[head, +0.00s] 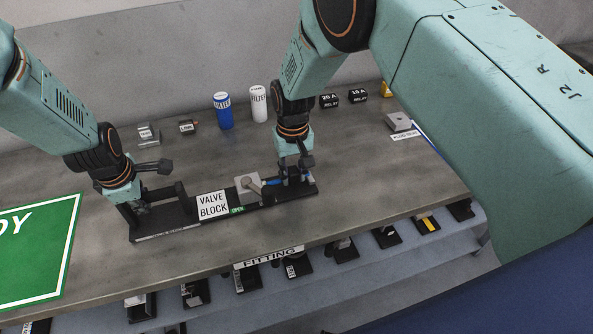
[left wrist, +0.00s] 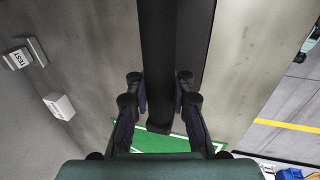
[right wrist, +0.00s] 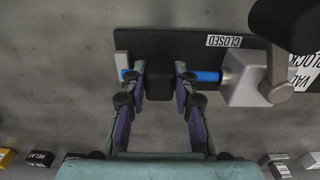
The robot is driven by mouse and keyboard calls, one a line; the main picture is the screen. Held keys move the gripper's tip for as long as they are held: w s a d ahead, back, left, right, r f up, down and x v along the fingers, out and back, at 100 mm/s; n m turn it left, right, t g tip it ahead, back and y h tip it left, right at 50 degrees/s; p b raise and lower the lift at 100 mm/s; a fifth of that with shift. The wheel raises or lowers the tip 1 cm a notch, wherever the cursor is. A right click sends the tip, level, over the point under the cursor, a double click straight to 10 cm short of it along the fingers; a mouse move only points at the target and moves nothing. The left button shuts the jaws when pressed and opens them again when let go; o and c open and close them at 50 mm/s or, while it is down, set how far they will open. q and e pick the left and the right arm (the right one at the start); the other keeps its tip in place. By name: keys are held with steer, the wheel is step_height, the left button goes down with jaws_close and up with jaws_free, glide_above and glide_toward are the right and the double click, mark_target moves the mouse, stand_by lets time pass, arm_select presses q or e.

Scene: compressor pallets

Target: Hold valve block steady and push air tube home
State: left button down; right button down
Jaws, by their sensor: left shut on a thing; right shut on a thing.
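The valve block (head: 247,187) is a light grey box with a lever on a long black fixture base (head: 160,236) on the table. It also shows in the right wrist view (right wrist: 246,84). The blue air tube (right wrist: 207,76) runs from a black carrier (right wrist: 158,80) to the fitting on the valve block's side; how deep it sits is unclear. My right gripper (head: 295,168) is shut on the black carrier around the tube. My left gripper (head: 152,187) is shut on the black handle bar (left wrist: 170,40) at the fixture's left end.
A blue canister (head: 222,110) and a white canister (head: 258,104) stand behind the fixture, with small relays (head: 357,96) to their right. A green sign (head: 40,250) lies at the left. A shelf with several black holders lies below the table's front edge. Bare tabletop lies right of the fixture.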

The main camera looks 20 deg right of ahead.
steer(key=shift+a, duration=1.05)
steer(key=c, duration=1)
jaws_free()
steer(key=shift+d, duration=0.1)
steer(key=shift+c, duration=0.2)
step_height(320, 180, up, 12)
steer(key=shift+o, duration=0.2)
